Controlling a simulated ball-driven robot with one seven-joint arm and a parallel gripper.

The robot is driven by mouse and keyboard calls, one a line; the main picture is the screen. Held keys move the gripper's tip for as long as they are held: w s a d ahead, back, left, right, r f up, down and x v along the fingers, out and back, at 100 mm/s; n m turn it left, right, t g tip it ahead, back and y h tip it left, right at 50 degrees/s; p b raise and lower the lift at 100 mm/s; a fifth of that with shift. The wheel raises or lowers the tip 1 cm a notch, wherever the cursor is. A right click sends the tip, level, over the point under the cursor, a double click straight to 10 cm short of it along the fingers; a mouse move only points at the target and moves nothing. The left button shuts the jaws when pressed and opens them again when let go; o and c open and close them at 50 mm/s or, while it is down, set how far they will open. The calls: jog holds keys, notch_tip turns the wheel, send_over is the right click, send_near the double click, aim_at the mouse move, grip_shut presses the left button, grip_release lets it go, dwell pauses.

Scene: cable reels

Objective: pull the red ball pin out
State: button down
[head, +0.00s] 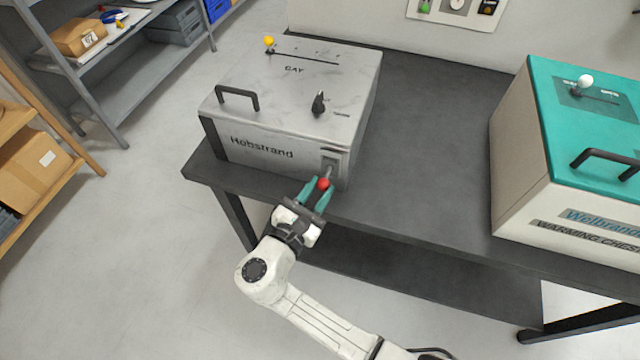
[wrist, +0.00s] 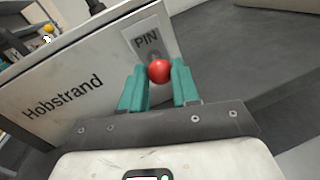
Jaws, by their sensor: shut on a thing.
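The red ball pin (head: 323,183) is at the lower right of the front face of the grey Hobstrand box (head: 270,150). In the wrist view the red ball (wrist: 159,71) sits in front of a plate marked PIN (wrist: 147,41). My gripper (head: 317,190) has teal fingers on either side of the ball and is shut on it. The pin's shaft shows in part between the ball and the box in the head view. How deep it sits in the box is hidden.
The box stands on a dark table (head: 420,140) near its front edge. A teal-topped warming chest (head: 550,190) stands at the right. The box top has a black handle (head: 237,95), a black knob (head: 319,102) and a yellow ball (head: 269,41). The table between the boxes is clear.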

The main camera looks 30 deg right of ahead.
jog(key=shift+v, duration=1)
jog(key=c, duration=0.8)
grip_release()
jog(key=shift+s+d, duration=0.1)
jog(key=shift+s, duration=0.1)
jog(key=b+v, duration=0.1)
jog(key=v, duration=1)
jog(key=shift+b, duration=0.3)
